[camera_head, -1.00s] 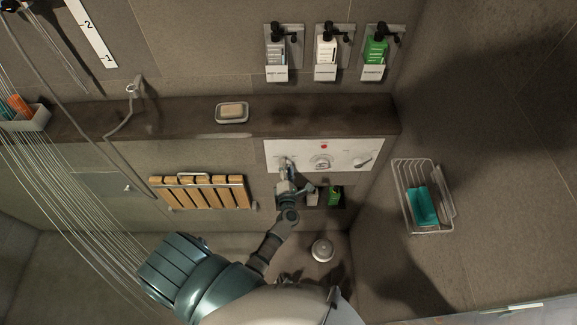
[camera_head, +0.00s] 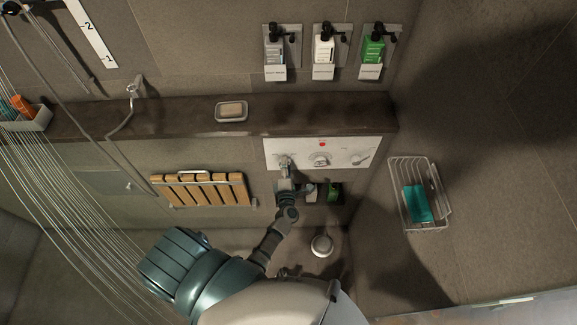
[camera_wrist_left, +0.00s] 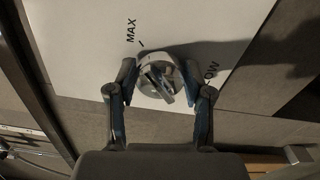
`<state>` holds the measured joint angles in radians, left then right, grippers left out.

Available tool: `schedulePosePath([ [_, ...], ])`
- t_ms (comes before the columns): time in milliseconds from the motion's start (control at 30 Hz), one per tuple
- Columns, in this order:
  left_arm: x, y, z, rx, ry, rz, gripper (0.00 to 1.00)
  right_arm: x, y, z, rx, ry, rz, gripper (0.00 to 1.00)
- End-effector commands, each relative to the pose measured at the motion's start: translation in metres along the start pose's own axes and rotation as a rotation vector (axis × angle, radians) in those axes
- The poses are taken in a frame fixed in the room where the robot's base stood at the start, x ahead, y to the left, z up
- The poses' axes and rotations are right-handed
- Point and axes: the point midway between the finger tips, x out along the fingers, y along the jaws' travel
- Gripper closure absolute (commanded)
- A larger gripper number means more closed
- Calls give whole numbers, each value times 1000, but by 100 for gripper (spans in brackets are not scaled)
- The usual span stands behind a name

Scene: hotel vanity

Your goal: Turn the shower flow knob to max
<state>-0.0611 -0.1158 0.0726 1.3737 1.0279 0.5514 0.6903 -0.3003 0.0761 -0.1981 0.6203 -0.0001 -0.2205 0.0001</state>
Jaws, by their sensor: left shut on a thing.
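The white control panel (camera_head: 342,153) is on the shower wall. The flow knob (camera_wrist_left: 158,62) is a round metal dial with a raised ridge, filling the middle of the left wrist view. The word MAX with a short tick is printed at its upper left, and LOW, partly hidden by a finger, at its right. The ridge slants from upper left to lower right. My left gripper (camera_wrist_left: 163,84) is shut on the knob, one finger on each side. In the head view my left gripper (camera_head: 285,172) covers most of the panel's left knob. My right gripper is out of view.
A middle knob (camera_head: 320,160) and a right lever (camera_head: 361,160) sit beside it on the panel. A dark ledge (camera_head: 300,115) with a soap dish (camera_head: 232,112) runs above. A wire basket (camera_head: 418,195) hangs at right.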

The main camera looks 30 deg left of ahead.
Motion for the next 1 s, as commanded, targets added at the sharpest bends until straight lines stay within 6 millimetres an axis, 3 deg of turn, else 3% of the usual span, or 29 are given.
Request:
schedulePosePath([
  [67, 5, 10, -4, 4, 11, 23, 84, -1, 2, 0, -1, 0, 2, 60],
  [100, 5, 10, -4, 4, 11, 23, 44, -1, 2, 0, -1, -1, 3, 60],
  [200, 5, 9, -4, 3, 10, 21, 24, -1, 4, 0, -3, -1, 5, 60],
  [567, -4, 2, 1, 5, 5, 8, 24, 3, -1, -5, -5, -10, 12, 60],
  [1000, -93, 5, -2, 2, 8, 12, 24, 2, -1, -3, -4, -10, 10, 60],
])
